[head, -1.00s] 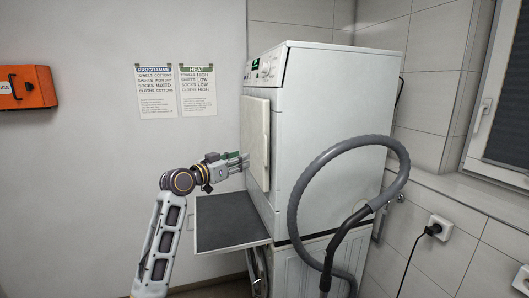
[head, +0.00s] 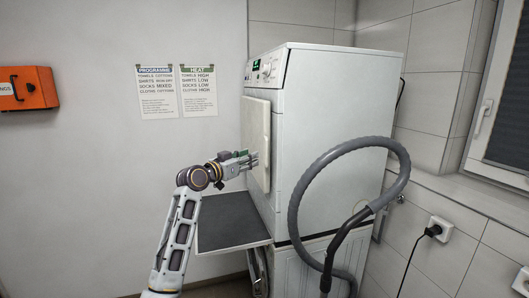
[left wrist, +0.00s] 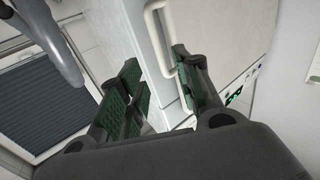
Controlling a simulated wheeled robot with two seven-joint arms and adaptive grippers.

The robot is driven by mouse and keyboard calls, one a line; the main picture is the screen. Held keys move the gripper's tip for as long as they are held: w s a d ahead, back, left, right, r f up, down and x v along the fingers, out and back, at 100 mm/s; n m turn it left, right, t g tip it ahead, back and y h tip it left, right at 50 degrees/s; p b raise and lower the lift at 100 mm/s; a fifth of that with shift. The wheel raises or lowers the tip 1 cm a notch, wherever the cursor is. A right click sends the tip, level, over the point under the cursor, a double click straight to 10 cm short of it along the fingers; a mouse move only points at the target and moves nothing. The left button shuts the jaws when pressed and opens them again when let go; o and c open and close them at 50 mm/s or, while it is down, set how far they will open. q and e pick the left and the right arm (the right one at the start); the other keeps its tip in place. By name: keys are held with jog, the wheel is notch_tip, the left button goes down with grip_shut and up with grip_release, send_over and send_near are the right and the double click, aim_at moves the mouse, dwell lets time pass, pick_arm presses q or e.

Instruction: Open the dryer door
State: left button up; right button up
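The white dryer (head: 330,130) stands stacked at centre right in the head view, its front facing left. Its cream-white door (head: 256,120) lies flat against the front and looks closed. A pale handle bar (left wrist: 157,30) shows beyond the fingers, partly hidden by the right-hand finger, beside the door panel (left wrist: 220,40). My right gripper is not in view.
A dark-topped shelf (head: 230,220) sticks out below the door, under my left arm. A grey hose (head: 297,205) loops at the dryer's right side. An orange box (head: 30,88) and two notices (head: 178,92) are on the wall.

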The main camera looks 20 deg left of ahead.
aim_at(266, 152)
pick_arm(q)
jog(key=shift+p+x, duration=0.8)
jog(key=shift+x, duration=2.8)
jog(key=shift+p+x, duration=0.3)
jog(key=shift+x, duration=0.85)
jog(key=c, duration=0.7)
grip_shut()
